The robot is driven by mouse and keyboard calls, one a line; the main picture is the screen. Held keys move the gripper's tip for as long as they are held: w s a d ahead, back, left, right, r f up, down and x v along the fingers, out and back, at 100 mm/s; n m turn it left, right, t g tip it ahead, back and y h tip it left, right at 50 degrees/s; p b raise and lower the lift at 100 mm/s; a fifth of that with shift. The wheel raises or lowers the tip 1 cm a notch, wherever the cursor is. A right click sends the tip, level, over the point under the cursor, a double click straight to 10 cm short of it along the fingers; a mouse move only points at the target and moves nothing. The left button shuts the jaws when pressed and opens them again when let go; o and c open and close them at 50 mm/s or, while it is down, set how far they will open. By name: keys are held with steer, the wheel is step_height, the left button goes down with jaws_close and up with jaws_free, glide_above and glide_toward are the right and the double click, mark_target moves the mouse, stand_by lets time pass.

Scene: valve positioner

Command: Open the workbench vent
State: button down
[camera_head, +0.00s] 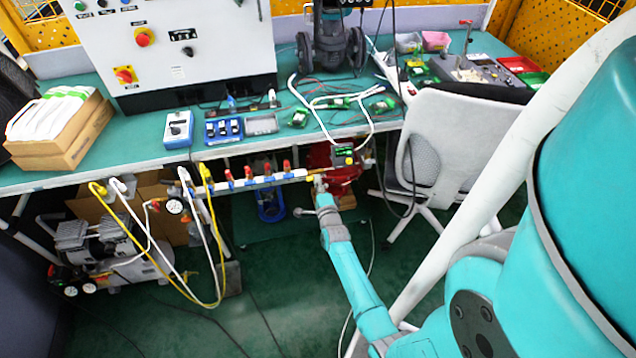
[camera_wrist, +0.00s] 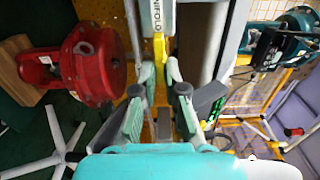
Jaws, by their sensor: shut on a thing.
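The white air manifold (camera_head: 270,179) runs along the front edge of the workbench (camera_head: 130,160), with several red valve handles on top. In the wrist view the manifold (camera_wrist: 160,18) comes down from the top edge with part of its printed lettering showing. A yellow vent handle (camera_wrist: 159,48) is at its near end. My gripper (camera_wrist: 159,72) is shut on this handle, with a finger on each side. In the head view my gripper (camera_head: 320,187) is at the manifold's right end. The handle is small there and partly hidden by my gripper.
A red round actuator (camera_wrist: 93,66) is left of my gripper in the wrist view. A white mesh chair (camera_head: 440,145) stands right of my arm. Yellow and white hoses (camera_head: 215,245) hang left, near a compressor (camera_head: 100,245). Open green floor lies below the manifold.

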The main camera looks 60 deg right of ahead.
stand_by(0.3)
steer(key=c, duration=1.2)
jaws_free()
steer(key=shift+c, duration=0.2)
steer(key=v, duration=1.2)
steer(key=shift+s, duration=0.1)
